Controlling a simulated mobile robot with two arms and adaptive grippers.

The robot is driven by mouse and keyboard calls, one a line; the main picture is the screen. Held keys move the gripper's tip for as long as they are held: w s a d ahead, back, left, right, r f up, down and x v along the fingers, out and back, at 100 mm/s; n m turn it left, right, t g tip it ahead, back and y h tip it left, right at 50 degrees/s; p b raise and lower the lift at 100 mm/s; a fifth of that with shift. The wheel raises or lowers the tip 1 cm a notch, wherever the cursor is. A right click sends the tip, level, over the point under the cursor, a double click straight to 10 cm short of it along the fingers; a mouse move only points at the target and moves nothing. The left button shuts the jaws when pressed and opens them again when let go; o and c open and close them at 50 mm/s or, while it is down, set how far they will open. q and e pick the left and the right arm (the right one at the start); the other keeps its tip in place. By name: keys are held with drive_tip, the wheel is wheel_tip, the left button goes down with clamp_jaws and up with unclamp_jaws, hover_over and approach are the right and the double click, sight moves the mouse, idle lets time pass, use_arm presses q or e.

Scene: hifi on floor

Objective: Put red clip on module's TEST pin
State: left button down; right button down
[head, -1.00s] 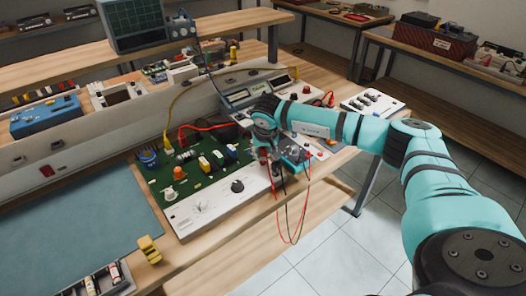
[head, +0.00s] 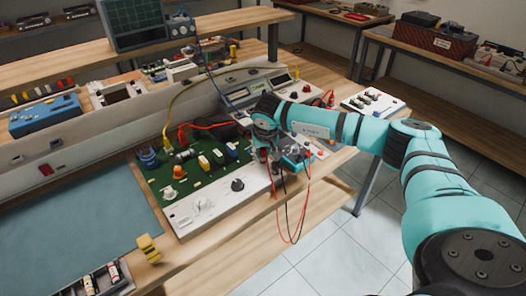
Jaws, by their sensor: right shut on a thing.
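The module (head: 200,182) is a green circuit board with a white front panel and a black knob, lying on the wooden bench. Colored parts stand on it, and a yellow and a red lead reach its back edge. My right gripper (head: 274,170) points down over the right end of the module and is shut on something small. Red and black leads (head: 288,225) hang below it over the bench edge, so a red clip may be between its fingers, but the clip itself is too small to make out. I cannot tell which pin is TEST. My left gripper is not in view.
A blue-grey mat (head: 80,225) lies left of the module, with a yellow clip-like object (head: 148,249) at its corner. A bench instrument (head: 250,95) stands behind my right gripper. A white panel with knobs (head: 372,101) is at the right end.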

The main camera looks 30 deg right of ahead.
drive_tip(key=shift+f, duration=0.4)
idle(0.4)
drive_tip(key=c, duration=1.1)
unclamp_jaws()
drive_tip(key=v, duration=1.2)
